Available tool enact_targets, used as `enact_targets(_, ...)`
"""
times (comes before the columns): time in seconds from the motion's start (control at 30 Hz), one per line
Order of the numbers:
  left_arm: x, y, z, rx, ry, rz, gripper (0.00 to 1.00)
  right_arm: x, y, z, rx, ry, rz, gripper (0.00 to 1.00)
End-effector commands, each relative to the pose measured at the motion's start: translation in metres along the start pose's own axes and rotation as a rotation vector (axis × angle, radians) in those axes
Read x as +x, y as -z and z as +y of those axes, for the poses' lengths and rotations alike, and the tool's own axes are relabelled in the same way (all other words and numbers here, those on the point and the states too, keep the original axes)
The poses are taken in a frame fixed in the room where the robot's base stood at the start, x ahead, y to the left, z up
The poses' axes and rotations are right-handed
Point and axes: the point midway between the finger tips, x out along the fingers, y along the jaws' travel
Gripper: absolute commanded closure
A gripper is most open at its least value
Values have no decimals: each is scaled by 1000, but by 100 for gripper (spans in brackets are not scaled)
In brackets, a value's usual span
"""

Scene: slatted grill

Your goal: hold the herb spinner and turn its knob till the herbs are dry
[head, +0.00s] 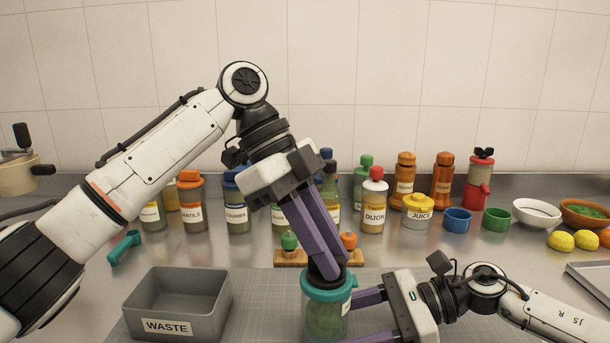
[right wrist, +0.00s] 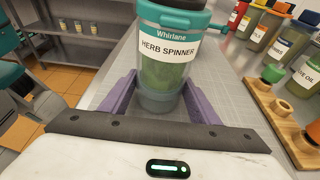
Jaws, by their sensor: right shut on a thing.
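The herb spinner (head: 328,308) is a clear jar with a teal lid and green herbs inside, standing upright on the mat at front centre. Its label reads HERB SPINNER in the right wrist view (right wrist: 168,47). My right gripper (head: 352,318) is shut on the jar's body from the right, with a purple finger on each side (right wrist: 158,103). A dark knob (head: 326,268) sits on top of the lid. My left gripper (head: 325,272) reaches down with its purple fingertips at the knob. The fingers partly hide the knob, so their grip on it is unclear.
A grey WASTE bin (head: 178,303) stands left of the spinner. Behind the spinner is a wooden rack (head: 290,258) with small green and orange-topped items. Several labelled bottles, including DIJON (head: 373,215), line the back. Cups, bowls and lemons (head: 560,241) are at the right.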

Motion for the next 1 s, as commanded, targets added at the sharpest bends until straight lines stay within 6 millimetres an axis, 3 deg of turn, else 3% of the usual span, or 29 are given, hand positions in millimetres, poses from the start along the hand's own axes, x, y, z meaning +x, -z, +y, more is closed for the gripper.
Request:
enact_targets(0.03,9,-9,2,-12,-20,-16,66,1,-1,1,3,-4,-5,71)
enact_targets(0.33,5,-8,2,-13,-20,-15,64,-2,0,-3,6,9,-4,71)
enact_targets(0.8,-45,-5,0,-11,-10,-10,64,-1,1,-1,3,5,0,71)
enact_targets(1.0,-56,-4,1,-8,-11,-8,64,0,1,0,2,2,1,71)
